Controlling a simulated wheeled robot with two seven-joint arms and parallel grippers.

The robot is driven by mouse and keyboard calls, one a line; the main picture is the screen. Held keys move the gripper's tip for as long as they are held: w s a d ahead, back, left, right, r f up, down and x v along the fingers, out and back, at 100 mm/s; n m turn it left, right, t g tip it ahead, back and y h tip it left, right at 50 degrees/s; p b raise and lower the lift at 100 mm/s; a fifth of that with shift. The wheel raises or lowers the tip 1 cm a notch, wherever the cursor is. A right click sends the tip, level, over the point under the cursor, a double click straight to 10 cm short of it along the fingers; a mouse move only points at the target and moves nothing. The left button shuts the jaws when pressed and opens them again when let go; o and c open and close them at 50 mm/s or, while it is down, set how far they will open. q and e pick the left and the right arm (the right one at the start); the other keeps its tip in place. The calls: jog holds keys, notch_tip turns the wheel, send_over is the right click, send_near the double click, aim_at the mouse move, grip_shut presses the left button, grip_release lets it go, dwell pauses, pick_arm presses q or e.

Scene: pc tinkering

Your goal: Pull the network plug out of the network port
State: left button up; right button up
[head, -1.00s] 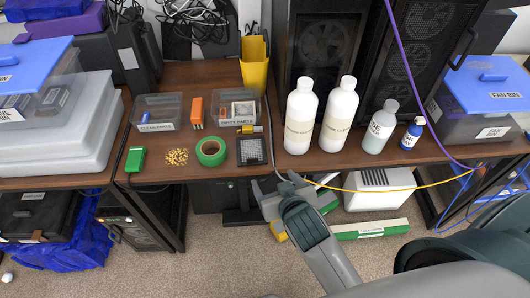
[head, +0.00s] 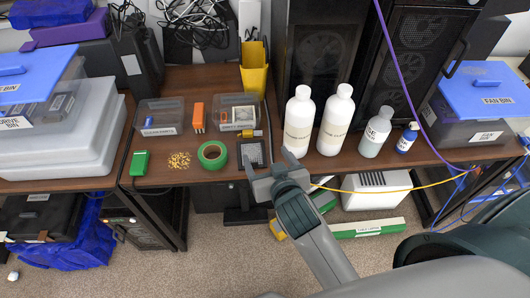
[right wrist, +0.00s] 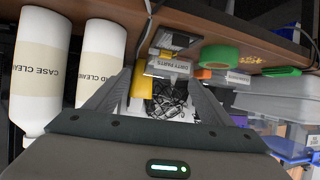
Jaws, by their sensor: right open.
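My right gripper (head: 270,160) is open at the front edge of the desk, just in front of a small dark square device (head: 253,150). It also shows open in the right wrist view (right wrist: 160,88), with nothing clearly held between its fingers. A yellow cable (head: 390,191) runs from beside the right gripper along the desk front to the right. I cannot make out the network plug or the network port; the gripper may hide them. A small yellow part (head: 249,132) lies behind the dark device. My left gripper is not in view.
Two tall white bottles (head: 335,122) stand close to the right of the gripper. They loom beside it in the wrist view (right wrist: 35,75). Green tape (head: 204,161), yellow bits (head: 179,161) and clear parts bins (head: 160,130) lie to the left. A purple cable (head: 400,85) hangs at right.

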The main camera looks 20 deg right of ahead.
aim_at(252, 133)
jog(key=shift+w, duration=0.15)
jog(key=p+x, duration=0.1)
jog(key=x, duration=1.5)
jog(key=shift+w+f+p, duration=0.15)
jog(key=shift+p, duration=0.2)
jog(key=shift+w+f, duration=0.15)
jog(key=shift+w, duration=0.15)
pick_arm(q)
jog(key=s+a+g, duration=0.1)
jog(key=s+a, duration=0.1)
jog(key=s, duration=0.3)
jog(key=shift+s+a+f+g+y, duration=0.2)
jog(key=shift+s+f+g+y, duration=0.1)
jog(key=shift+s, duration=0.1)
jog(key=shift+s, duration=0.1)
pick_arm(e)
jog(key=shift+c, duration=1.3)
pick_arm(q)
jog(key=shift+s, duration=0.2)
pick_arm(e)
jog(key=c, duration=1)
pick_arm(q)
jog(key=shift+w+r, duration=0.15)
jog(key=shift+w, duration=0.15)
pick_arm(e)
jog(key=shift+o, duration=0.2)
jog(key=shift+s, duration=0.25)
